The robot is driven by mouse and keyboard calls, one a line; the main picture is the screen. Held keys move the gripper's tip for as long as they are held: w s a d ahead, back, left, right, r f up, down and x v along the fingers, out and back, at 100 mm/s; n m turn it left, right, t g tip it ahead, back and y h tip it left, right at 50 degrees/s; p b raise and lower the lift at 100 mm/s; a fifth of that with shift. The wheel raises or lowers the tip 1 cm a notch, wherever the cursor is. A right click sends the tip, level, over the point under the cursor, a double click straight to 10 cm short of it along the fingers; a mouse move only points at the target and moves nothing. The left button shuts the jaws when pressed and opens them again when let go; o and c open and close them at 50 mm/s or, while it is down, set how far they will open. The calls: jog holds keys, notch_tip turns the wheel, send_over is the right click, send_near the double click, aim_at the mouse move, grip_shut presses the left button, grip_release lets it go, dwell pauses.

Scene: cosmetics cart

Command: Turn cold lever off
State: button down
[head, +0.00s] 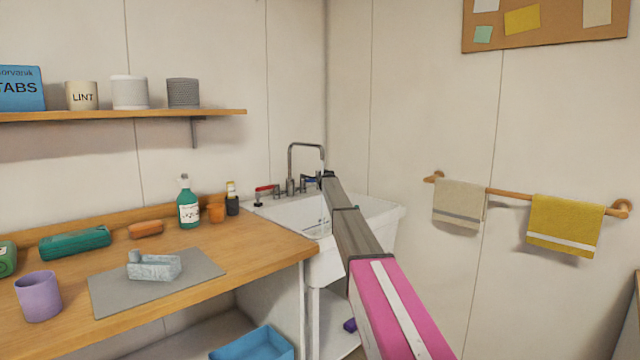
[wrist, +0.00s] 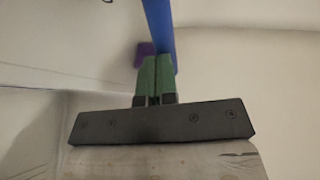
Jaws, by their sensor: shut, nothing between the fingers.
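The cold lever, blue, sits at the right of the sink's tap (head: 291,160). In the head view only a small blue part of the lever (head: 311,181) shows beside the end of my arm. In the wrist view the blue lever (wrist: 161,30) runs up to the top edge, large and close. My gripper (wrist: 157,62) has its green fingers together and empty, with their tips at the lever; I cannot tell whether they touch it. The red lever (head: 266,189) points left. Whether water runs is unclear.
The white sink (head: 376,214) stands right of the wooden counter (head: 262,246). On the counter are a green bottle (head: 189,208), an orange cup (head: 216,213) and a dark bottle (head: 232,203). A towel rail (head: 508,192) is on the right wall. A purple thing (wrist: 144,51) shows beyond my fingers.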

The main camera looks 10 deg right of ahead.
jog(key=shift+w+d, duration=0.1)
jog(key=shift+w, duration=0.4)
dwell(0.3)
jog(key=shift+w+d, duration=0.15)
jog(key=shift+w, duration=2)
jog(key=shift+r, duration=0.1)
